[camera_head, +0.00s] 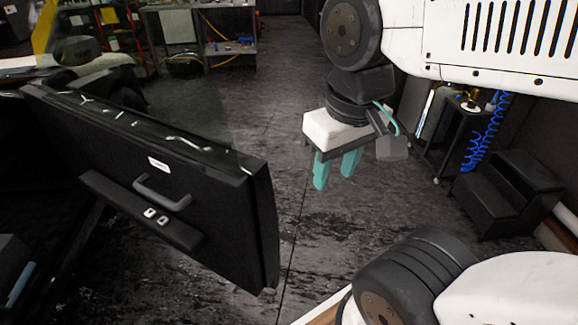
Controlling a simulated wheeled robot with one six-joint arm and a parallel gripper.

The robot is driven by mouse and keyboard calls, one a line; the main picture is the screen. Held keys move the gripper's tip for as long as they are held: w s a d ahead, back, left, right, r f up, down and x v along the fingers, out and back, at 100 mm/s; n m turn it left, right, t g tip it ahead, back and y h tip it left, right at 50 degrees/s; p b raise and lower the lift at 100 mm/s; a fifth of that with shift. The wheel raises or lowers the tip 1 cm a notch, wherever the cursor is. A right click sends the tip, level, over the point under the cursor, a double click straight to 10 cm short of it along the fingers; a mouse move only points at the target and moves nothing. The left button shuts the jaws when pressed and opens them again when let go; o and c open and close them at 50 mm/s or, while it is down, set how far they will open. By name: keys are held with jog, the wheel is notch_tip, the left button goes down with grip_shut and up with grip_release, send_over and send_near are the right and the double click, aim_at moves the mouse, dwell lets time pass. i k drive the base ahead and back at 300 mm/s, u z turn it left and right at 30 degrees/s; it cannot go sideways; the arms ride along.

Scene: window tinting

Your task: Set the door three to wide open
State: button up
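A black car door (215,215) stands swung out from the car at the left, its inner panel facing me. The panel has a grey pull handle (163,194), a small white label and a dark armrest with light switches. I cannot read a door number. The hinge side is not clear. My gripper (336,170) hangs to the right of the door, pointing down, with two teal fingers. A gap shows between the fingers, and nothing is between them. It is apart from the door.
Black steps (505,190) and a small dark cart (465,115) with a blue coiled hose (487,130) stand at the right. A metal workbench (205,40) is at the back. The dark floor (300,230) between door and steps is clear.

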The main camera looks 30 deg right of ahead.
aim_at(218, 200)
jog(key=z, duration=0.75)
jog(key=k, duration=1)
jog(key=z, duration=0.85)
jog(key=i, duration=1.75)
jog(key=u, duration=1.45)
jog(key=i, duration=0.6)
jog(key=u, duration=0.55)
